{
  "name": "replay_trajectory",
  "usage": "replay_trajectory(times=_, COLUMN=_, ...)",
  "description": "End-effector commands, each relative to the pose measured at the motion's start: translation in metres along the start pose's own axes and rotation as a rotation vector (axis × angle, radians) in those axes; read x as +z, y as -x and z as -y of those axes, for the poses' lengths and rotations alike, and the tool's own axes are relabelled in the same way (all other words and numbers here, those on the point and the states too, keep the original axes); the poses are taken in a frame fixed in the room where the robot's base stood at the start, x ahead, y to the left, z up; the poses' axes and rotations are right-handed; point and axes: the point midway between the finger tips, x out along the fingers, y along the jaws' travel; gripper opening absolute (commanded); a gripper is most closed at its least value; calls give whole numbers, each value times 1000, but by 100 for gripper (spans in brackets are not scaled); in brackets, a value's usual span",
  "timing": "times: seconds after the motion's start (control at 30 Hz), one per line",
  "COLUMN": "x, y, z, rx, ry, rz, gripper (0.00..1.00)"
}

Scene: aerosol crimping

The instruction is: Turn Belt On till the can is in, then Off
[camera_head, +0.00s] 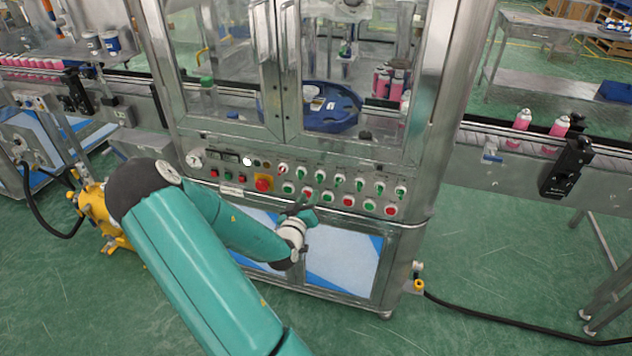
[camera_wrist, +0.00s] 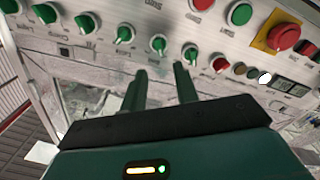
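My gripper (camera_head: 302,208) is at the machine's control panel (camera_head: 240,190), in front of the lower row of controls. In the wrist view my gripper (camera_wrist: 161,76) shows two dark green fingers with a gap between them, pointing at the panel. Nothing shows held in the gap. A green selector knob (camera_wrist: 158,44) lies just beyond the fingertips, and another green knob (camera_wrist: 190,54) is near the right finger. I cannot tell whether either is touched. The Belt label is not readable. Pink cans (camera_head: 381,82) stand inside the machine at right, beside the blue rotary plate (camera_head: 330,106).
A red emergency button on a yellow plate (camera_head: 264,184) sits left of my gripper. The conveyor (camera_head: 490,140) leaves the machine at right, carrying pink cans (camera_head: 523,119). More pink cans (camera_head: 40,63) line the left belt. A black hose crosses the green floor at right.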

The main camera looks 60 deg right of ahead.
Motion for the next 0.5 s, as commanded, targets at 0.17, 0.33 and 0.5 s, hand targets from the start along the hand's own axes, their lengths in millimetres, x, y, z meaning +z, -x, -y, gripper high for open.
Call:
replay_trajectory(times=0.17, x=0, y=-37, z=-1, rx=3, ry=-1, rz=-1, gripper=30)
replay_trajectory(times=0.33, x=0, y=-66, z=-1, rx=2, ry=-1, rz=0, gripper=30)
replay_trajectory(times=0.5, x=0, y=-82, z=0, rx=0, ry=0, rz=0, gripper=30)
